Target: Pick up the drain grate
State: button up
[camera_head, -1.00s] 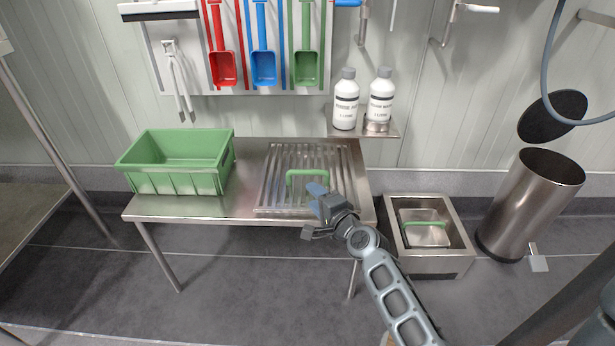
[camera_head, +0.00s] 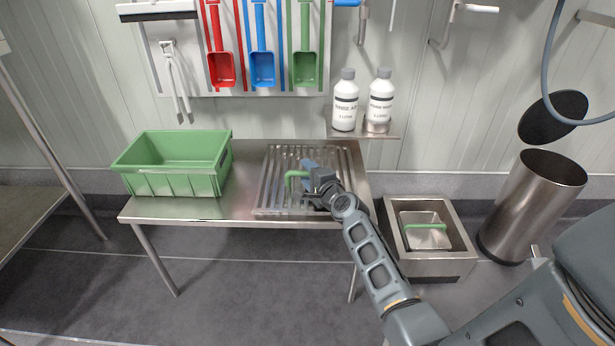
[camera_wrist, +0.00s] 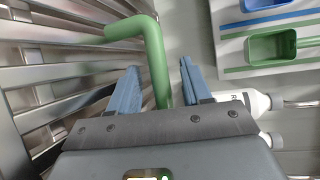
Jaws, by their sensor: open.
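The drain grate (camera_head: 275,190) is a square of metal slats with a raised green handle (camera_head: 291,176), lying on the steel table. In the wrist view its slats (camera_wrist: 60,75) fill the left side. My gripper (camera_head: 308,168) is over the grate, just right of the handle. In the wrist view my gripper (camera_wrist: 160,85) is open with two blue fingers. The upright part of the green handle (camera_wrist: 157,65) shows between them, closer to the left finger. Whether the fingers touch it I cannot tell. My gripper and wrist hide part of the grate's right side.
A green crate (camera_head: 170,185) stands left on the table (camera_head: 235,206). Two white bottles (camera_head: 345,105) stand on a small shelf behind right. A steel floor box (camera_head: 440,265) holds a pan with a green handle. A steel bin (camera_head: 530,205) stands far right.

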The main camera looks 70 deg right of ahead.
grip_shut()
dwell(0.4)
dwell(0.9)
jog(key=shift+r, duration=0.1)
